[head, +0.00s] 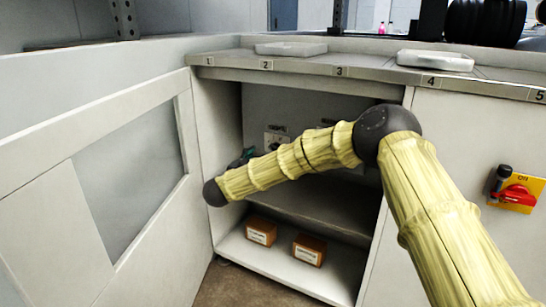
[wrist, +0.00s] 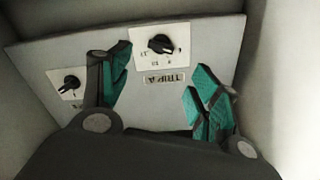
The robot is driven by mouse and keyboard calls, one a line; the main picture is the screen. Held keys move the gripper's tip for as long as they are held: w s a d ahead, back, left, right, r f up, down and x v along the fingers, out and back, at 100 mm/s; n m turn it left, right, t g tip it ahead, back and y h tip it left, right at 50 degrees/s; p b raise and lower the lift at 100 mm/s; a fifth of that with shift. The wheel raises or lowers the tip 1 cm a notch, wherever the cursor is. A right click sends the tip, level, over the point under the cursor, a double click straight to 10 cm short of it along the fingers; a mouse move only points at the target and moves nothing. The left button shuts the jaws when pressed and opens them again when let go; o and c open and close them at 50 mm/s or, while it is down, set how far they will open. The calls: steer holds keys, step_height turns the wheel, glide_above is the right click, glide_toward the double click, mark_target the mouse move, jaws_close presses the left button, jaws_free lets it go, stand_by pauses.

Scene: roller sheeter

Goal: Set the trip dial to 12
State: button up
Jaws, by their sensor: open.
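In the wrist view, a black round dial knob (wrist: 160,44) sits on a white scale plate with small numbers, on a grey panel. The label TRIP A (wrist: 165,78) lies beside it, upside down in this view. The numbers and the knob's setting are too small to read surely. A second black knob (wrist: 71,83) on its own white plate is at the left. My gripper (wrist: 163,82) is open and empty, with green-padded fingers apart, on either side of the TRIP A label in the picture. In the head view, a white dial plate (head: 276,141) shows on the cabinet's back panel; my arm hides part of the panel.
An open cabinet door (head: 95,180) stands at the left. A shelf (head: 320,208) crosses the cabinet below my arm. Two brown boxes (head: 261,231) (head: 309,249) rest on the bottom. A red switch (head: 516,193) is on the right front. White trays (head: 435,60) lie on the numbered top.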

steer(key=b+x, duration=0.4)
steer(key=x, duration=0.6)
steer(key=shift+w+d+b, duration=0.2)
steer(key=shift+w+b, duration=0.1)
steer(key=shift+b, duration=0.05)
steer(key=c, duration=1)
